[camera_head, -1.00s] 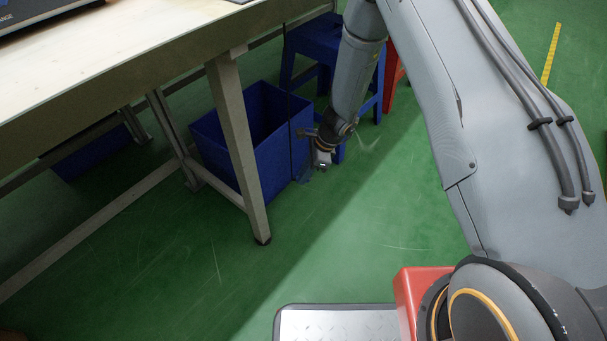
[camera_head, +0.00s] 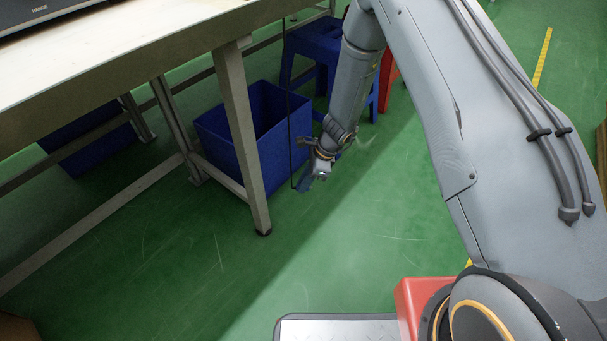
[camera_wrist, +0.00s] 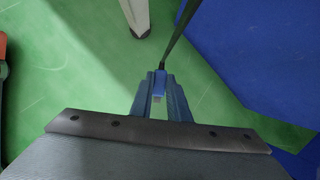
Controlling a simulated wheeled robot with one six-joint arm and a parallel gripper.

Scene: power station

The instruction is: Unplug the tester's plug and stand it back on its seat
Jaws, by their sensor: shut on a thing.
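My gripper (camera_head: 305,185) hangs low beside the workbench, near the blue bin. In the wrist view my gripper (camera_wrist: 159,82) is shut on a small blue plug (camera_wrist: 159,88) held between its two fingers. A black cable (camera_wrist: 181,32) runs from the plug up toward the top of the wrist view. In the head view the cable (camera_head: 290,120) hangs down from the bench edge to my gripper. A dark device (camera_head: 40,16) on the bench, cut off by the frame, may be the tester. No seat or socket can be made out.
The workbench (camera_head: 130,75) has a leg (camera_head: 243,140) close to the left of my gripper. A blue bin (camera_head: 215,130) and a blue stool (camera_head: 315,38) stand behind. Green floor (camera_head: 350,240) is open in front and to the right.

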